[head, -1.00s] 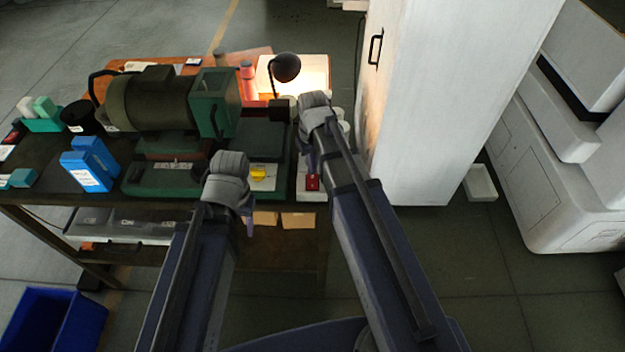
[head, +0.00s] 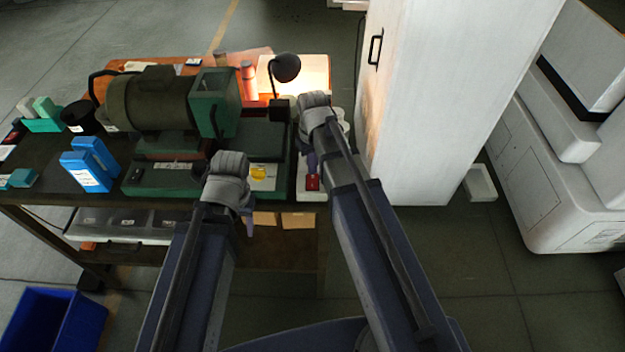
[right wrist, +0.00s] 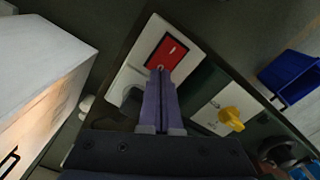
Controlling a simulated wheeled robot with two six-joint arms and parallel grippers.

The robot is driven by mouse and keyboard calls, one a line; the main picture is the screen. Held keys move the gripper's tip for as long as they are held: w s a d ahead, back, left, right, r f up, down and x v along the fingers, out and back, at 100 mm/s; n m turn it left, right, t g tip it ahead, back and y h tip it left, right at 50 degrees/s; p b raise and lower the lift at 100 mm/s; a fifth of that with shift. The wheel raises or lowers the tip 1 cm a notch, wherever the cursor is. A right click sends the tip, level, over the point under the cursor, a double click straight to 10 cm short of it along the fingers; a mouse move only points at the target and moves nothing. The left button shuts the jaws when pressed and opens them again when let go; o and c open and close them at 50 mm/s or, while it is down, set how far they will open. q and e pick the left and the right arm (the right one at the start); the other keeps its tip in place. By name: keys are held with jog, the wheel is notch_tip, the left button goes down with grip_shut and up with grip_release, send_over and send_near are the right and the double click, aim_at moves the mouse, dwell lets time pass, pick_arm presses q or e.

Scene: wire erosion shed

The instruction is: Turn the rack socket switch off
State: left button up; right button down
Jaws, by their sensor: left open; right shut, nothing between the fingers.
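The rack socket is a white block (head: 305,194) at the right front corner of the bench, with a red rocker switch (head: 312,183) on it. In the right wrist view the red switch (right wrist: 167,55) sits in a dark-edged frame on the white socket (right wrist: 190,75). My right gripper (right wrist: 160,71) is shut and empty, its fingertips at the near edge of the switch; I cannot tell whether they touch it. In the head view my right gripper (head: 311,163) is just behind the switch. My left gripper (head: 249,228) is open and empty by the bench's front edge.
A yellow knob (head: 259,173) on a white plate sits left of the socket, beside the green grinder (head: 214,104). A lit lamp (head: 285,68) stands behind. A tall white cabinet (head: 430,110) stands close on the right. A blue bin (head: 52,322) is on the floor.

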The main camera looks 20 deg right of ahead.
aim_at(312, 177)
jog(key=shift+f+b, duration=0.95)
dwell(0.5)
jog(key=shift+r, duration=0.1)
notch_tip(312, 177, up, 7)
jog(key=p, duration=0.7)
jog(key=shift+s+a+f, duration=0.15)
jog(key=shift+f, duration=0.15)
jog(key=shift+n+h, duration=0.3)
jog(key=s+a+f+b, duration=0.5)
jog(key=s+f+b, duration=0.1)
jog(key=shift+s+a+f+b, duration=0.2)
jog(key=shift+s+a+b, duration=0.2)
jog(key=s+a+f+b, duration=0.4)
jog(key=s, duration=0.3)
jog(key=shift+a+f+h+b, duration=0.2)
jog(key=shift+f+h+b, duration=0.1)
jog(key=shift+b, duration=0.05)
